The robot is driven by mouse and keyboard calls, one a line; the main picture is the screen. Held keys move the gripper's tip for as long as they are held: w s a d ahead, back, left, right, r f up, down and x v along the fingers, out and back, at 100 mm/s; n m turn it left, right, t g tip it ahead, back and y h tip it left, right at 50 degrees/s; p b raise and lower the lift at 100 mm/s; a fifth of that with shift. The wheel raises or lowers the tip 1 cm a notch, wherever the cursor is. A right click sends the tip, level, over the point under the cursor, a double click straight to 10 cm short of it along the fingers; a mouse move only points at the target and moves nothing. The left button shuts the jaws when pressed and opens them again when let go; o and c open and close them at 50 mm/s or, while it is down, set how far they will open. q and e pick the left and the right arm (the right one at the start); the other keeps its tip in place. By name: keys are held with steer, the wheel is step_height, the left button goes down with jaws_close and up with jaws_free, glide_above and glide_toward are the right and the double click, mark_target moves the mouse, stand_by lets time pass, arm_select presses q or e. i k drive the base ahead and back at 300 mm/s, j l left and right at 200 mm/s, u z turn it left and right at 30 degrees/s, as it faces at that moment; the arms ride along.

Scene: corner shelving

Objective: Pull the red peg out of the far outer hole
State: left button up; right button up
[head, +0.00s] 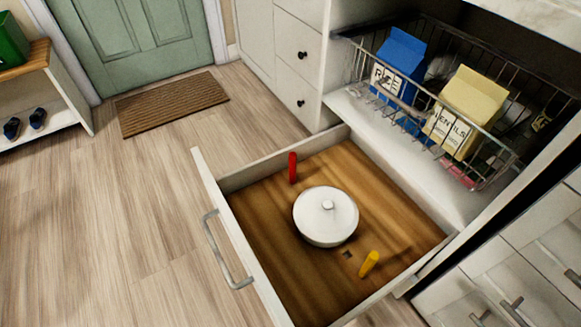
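The red peg (292,168) stands upright in the wooden floor of the open drawer, near the drawer's far side wall. The hole under it is hidden by the peg. A yellow peg (369,263) stands tilted in the drawer's near part, beside a small dark empty hole (347,254). A white lidded pot (326,217) sits between the two pegs. Neither of my grippers shows in the head view.
The drawer (240,250) is pulled out, with raised walls and a metal handle (228,262) on its front. A wire basket (480,150) above holds a blue carton (399,62) and a yellow carton (468,108). Open floor (130,230) lies left.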

mark_target(292, 155)
steer(key=i+j+z, duration=0.25)
steer(key=j, duration=0.5)
steer(key=i+j+z, duration=0.2)
steer(key=j, duration=0.55)
steer(key=i+j+z, duration=0.25)
steer(key=j, duration=0.5)
steer(key=j+z, duration=0.2)
steer(key=j, duration=0.6)
steer(key=k, duration=0.05)
